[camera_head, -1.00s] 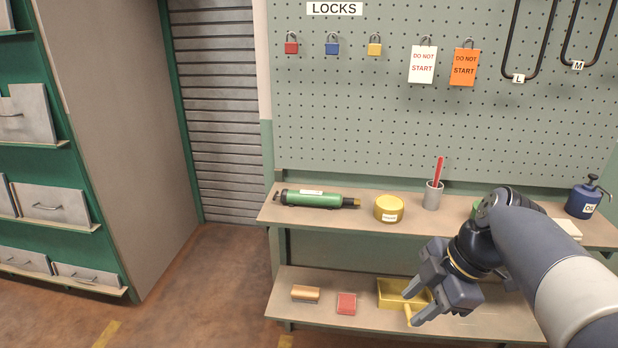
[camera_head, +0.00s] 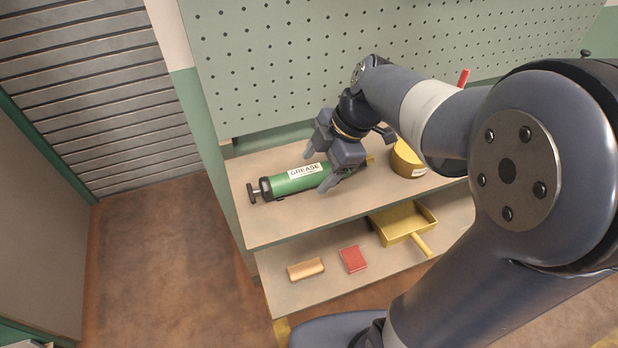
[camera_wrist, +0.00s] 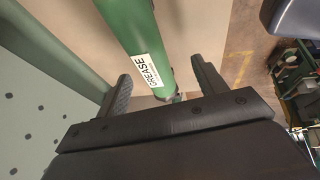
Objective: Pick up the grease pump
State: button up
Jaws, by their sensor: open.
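The grease pump (camera_head: 290,182) is a green cylinder with a white GREASE label and a black handle at its left end. It lies on the upper shelf in the head view. My gripper (camera_head: 318,172) is open over its right part, with one finger on the far side and one on the near side. In the wrist view the green pump (camera_wrist: 135,30) runs down between the two fingers of my gripper (camera_wrist: 160,85). Both fingers appear apart from it. The pump's right end is partly hidden by my gripper in the head view.
A yellow round tin (camera_head: 407,160) stands to the right on the upper shelf (camera_head: 262,226). The lower shelf (camera_head: 300,294) holds a tan brush-like block (camera_head: 305,269), a red block (camera_head: 353,259) and a yellow dustpan (camera_head: 402,222). A green pegboard (camera_head: 270,60) rises behind.

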aim_at(310, 171)
jog(key=a+f, duration=0.1)
jog(key=w+a+f, duration=0.1)
jog(key=f, duration=0.1)
jog(key=shift+w+f, duration=0.1)
jog(key=shift+w, duration=0.1)
jog(key=shift+f, duration=0.25)
jog(key=shift+f+b, duration=0.25)
jog(key=shift+b, duration=0.1)
dwell(0.3)
grip_shut()
dwell(0.9)
